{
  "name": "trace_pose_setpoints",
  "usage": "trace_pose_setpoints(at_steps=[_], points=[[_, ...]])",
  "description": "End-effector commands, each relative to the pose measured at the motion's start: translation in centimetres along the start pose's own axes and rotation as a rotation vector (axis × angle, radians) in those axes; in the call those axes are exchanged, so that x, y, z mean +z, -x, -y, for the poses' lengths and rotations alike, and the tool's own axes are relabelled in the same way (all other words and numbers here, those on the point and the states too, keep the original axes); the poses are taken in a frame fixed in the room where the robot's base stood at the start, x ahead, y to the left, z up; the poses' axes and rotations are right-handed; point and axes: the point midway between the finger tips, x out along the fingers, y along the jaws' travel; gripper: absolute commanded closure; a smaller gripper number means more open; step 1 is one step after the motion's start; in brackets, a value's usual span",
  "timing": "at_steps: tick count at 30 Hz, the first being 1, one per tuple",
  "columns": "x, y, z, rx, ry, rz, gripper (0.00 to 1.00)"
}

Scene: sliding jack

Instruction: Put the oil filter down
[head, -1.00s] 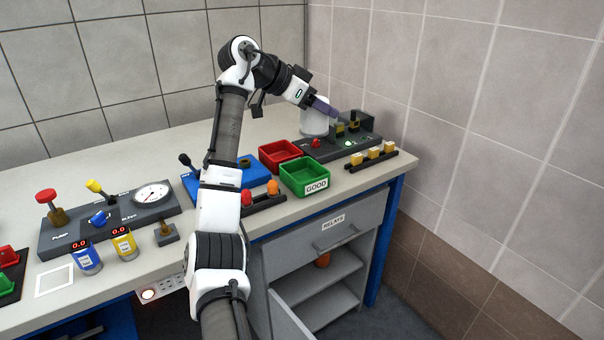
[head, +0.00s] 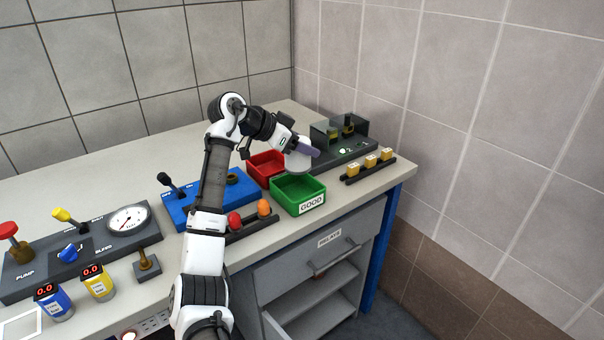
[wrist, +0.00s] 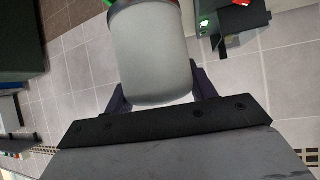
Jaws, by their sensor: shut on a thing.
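The oil filter appears as a pale grey-white cylinder (head: 296,161) in the head view, in front of the back edges of the red and green bins. My gripper (head: 303,151) is shut on it, with a purple finger across its side. How high it hangs above the bins is hard to tell. In the wrist view the filter (wrist: 155,55) fills the upper middle, between the two dark purple fingers of my gripper (wrist: 160,92).
The red bin (head: 262,165) and the green bin marked GOOD (head: 300,201) stand side by side. A dark fixture (head: 345,140) and a rack of yellow blocks (head: 369,165) are to the right. A blue panel (head: 222,198) is left. The back bench (head: 120,175) is clear.

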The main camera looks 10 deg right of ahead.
Motion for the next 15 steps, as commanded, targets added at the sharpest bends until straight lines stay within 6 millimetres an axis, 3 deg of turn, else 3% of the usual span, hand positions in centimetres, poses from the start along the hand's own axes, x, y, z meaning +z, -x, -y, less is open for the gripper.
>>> trace_pose_setpoints(at_steps=[6,15], points=[[3.4,-2.3,0.0,-0.001,0.001,-0.001,0.73],[5.6,-3.8,0.0,-0.001,0.002,-0.001,0.73]])
